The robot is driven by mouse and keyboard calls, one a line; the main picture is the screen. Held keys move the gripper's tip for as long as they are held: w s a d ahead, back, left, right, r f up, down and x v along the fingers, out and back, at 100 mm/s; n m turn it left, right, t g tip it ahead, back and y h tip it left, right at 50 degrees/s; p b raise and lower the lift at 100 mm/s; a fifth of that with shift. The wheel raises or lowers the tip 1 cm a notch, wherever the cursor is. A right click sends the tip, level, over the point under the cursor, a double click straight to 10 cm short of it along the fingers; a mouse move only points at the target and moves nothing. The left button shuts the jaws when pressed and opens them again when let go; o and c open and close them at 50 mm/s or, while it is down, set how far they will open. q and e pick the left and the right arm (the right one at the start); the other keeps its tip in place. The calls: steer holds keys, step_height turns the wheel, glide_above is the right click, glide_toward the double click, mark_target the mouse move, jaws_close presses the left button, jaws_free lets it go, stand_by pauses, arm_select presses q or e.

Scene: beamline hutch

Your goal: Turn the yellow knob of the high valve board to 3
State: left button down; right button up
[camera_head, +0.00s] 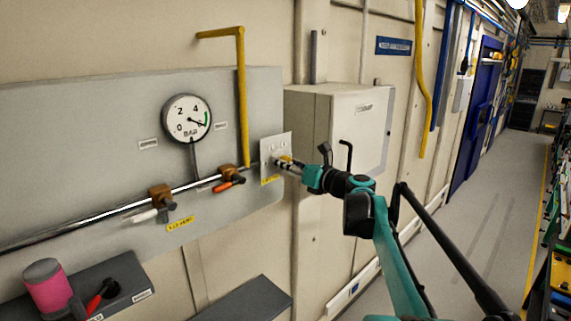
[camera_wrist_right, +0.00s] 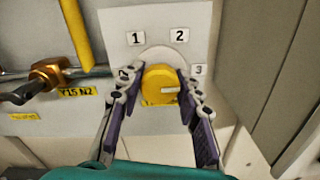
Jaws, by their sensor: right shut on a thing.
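The yellow knob (camera_wrist_right: 157,82) sits on a pale plate (camera_wrist_right: 136,22) marked 1, 2 and 3, with 3 at the knob's right. A further label at the left is partly hidden by a finger. A short white mark on the knob points right, toward the side where the 3 is. My right gripper (camera_wrist_right: 158,88) is shut on the knob, one finger on its left side and one on its right. In the head view the plate (camera_head: 283,143) is at the grey board's right end, with my right gripper (camera_head: 284,163) against it. My left gripper is not in view.
A grey cabinet (camera_head: 357,120) stands close at the right. The aisle (camera_head: 470,210) beyond is clear.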

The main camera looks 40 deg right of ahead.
steer(key=shift+f, duration=0.1)
steer(key=o, duration=1.2)
steer(key=shift+s, duration=0.1)
steer(key=s, duration=0.8)
steer(key=s+d, duration=0.1)
steer(key=s, duration=0.2)
steer(key=shift+s, duration=0.4)
